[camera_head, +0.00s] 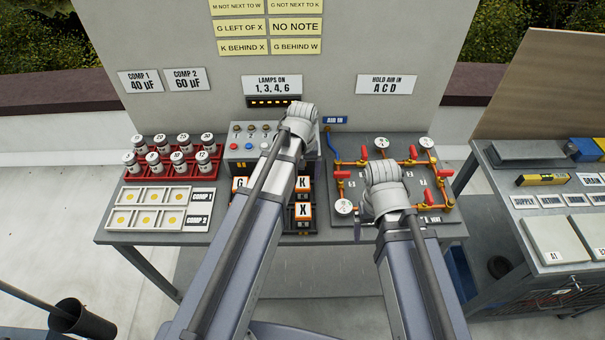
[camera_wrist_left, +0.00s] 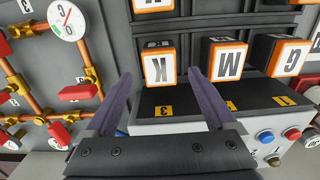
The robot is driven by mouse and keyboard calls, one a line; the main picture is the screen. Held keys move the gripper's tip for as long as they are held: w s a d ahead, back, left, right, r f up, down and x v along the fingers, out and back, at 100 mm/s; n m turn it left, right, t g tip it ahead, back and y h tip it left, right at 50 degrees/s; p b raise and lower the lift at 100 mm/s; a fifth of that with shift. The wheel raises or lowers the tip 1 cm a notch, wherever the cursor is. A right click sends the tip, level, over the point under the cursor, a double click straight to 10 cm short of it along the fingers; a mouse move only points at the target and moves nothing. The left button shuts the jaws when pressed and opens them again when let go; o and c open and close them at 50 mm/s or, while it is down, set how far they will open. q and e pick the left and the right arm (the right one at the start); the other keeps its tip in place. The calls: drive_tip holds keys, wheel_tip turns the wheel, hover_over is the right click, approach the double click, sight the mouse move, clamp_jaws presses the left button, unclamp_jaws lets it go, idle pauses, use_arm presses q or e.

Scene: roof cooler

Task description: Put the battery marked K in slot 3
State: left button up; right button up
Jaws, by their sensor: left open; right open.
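The battery K (camera_head: 303,184) is a white block with orange edges and stands in the back row of the dark battery tray (camera_head: 283,226). In the left wrist view, battery K (camera_wrist_left: 158,68) stands upright beside the yellow label 3 (camera_wrist_left: 165,111). My left gripper (camera_wrist_left: 159,76) is open, with one finger on each side of K in that view and clear gaps beside it. Contact does not show. In the head view, its fingers are hidden behind my left wrist.
Battery X (camera_head: 303,211) stands in front of K, and battery G (camera_head: 240,184) is at the left. A further battery (camera_wrist_left: 228,62) is beside K. The button box (camera_head: 240,147) stands behind the tray. The pipe panel (camera_head: 345,160) with red valves is at the right.

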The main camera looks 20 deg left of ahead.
sight(302, 182)
use_arm(q)
wheel_tip(302, 182, up, 8)
drive_tip(key=p, duration=0.6)
drive_tip(key=shift+f, duration=0.2)
drive_tip(key=shift+f, duration=0.1)
wheel_tip(302, 182, down, 12)
drive_tip(key=b, duration=1.2)
